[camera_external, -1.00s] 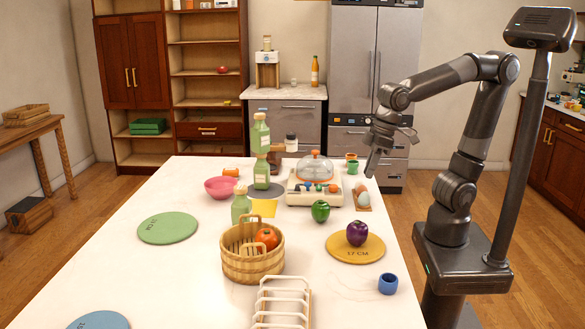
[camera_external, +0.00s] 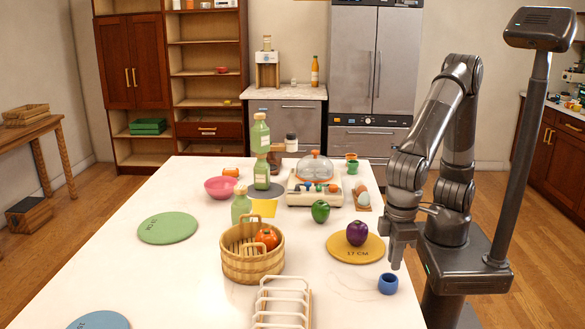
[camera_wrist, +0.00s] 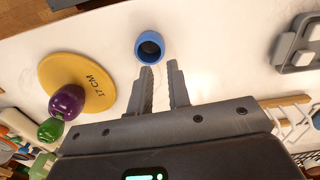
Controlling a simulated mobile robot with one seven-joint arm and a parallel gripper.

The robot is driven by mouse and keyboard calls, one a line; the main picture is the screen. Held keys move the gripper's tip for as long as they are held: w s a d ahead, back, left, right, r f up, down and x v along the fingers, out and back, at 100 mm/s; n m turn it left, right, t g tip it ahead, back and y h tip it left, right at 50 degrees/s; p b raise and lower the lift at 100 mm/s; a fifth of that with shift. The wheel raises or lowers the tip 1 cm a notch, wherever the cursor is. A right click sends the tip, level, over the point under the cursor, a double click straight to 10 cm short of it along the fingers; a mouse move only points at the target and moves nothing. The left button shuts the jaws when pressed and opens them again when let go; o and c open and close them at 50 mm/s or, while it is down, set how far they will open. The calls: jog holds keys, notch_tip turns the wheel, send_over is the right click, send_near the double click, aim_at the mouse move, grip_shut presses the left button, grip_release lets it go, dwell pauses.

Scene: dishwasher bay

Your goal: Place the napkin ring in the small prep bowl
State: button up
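A small blue ring-like piece (camera_external: 388,284), which I take for the napkin ring, stands on the white counter near its right edge. In the wrist view, the blue piece (camera_wrist: 149,46) lies just beyond the fingertips, with a dark hollow facing the camera. My gripper (camera_external: 398,262) points down, close above and slightly right of it in the external view. The fingers (camera_wrist: 161,78) are apart with nothing between them. A pink bowl (camera_external: 221,188), likely the small prep bowl, sits farther back on the left part of the counter.
A purple vegetable (camera_external: 357,233) sits on a yellow round mat (camera_external: 343,253) beside the blue piece. A wicker basket (camera_external: 252,265), a white rack (camera_external: 283,302), green bottles (camera_external: 241,204) and a green pepper (camera_external: 320,211) also occupy the counter.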

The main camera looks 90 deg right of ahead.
aim_at(388, 284)
notch_tip(388, 284, down, 8)
jog(key=shift+s+a+r, duration=0.1)
jog(key=shift+a, duration=0.05)
dwell(0.3)
grip_shut()
